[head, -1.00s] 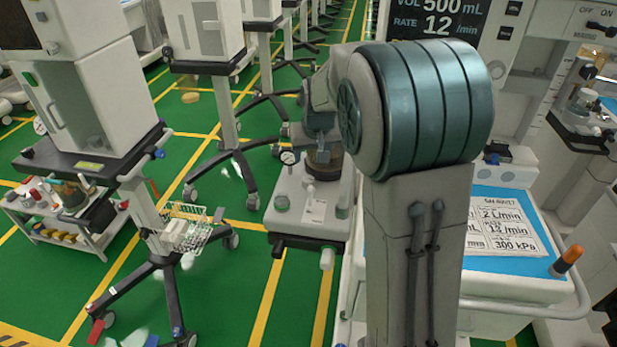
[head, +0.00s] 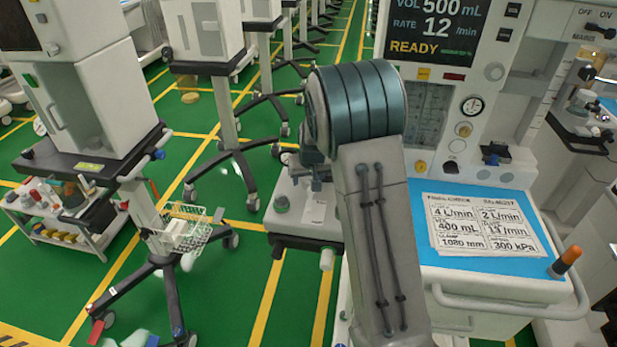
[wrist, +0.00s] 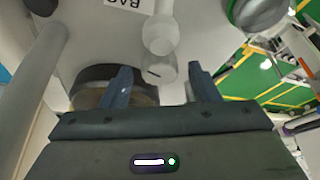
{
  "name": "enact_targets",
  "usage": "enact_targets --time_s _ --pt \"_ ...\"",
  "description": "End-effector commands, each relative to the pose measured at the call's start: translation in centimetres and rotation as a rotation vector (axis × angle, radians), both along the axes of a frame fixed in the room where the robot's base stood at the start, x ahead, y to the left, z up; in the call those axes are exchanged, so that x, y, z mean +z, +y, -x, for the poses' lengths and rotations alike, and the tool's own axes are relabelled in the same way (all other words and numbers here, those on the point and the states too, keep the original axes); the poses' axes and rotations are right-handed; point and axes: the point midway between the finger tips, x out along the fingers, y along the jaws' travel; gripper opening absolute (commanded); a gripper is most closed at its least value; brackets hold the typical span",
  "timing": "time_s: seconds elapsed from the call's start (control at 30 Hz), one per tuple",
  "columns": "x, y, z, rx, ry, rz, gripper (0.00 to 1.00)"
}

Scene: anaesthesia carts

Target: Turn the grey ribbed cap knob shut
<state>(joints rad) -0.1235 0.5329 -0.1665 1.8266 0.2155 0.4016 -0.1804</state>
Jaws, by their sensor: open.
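A grey round cap knob (head: 281,203) stands on the near left part of the pale absorber block (head: 305,232) in the head view. A grey rounded cap (wrist: 258,12), cut by the top edge in the wrist view, looks like the same knob; its ribs are not clear. My gripper (wrist: 160,85) is open, its two dark fingers apart. A pale port fitting (wrist: 160,65) shows between and beyond the fingertips; contact cannot be told. The cap is beyond and right of the fingers, apart from them.
A dark-rimmed brownish canister (wrist: 90,95) lies behind the left finger. A pale tube (wrist: 40,70) runs along the left. In the head view, the main cart (head: 500,290) is at right, a wire basket (head: 185,232) on a stand at left, with green floor (head: 235,285) between.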

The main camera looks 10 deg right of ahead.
Motion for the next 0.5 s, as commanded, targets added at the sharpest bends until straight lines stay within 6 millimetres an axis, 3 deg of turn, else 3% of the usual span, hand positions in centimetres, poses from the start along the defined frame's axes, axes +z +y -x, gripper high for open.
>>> enact_targets --time_s 0.13,0.17,0.3,0.5 --pt "0.02 0.01 0.00 0.000 0.000 0.000 0.56" --pt "0.02 0.01 0.01 0.000 0.000 0.000 0.50" --pt "0.04 0.01 0.02 0.000 0.000 0.000 0.11" --pt "0.06 0.04 0.02 -0.003 0.000 0.000 0.11"
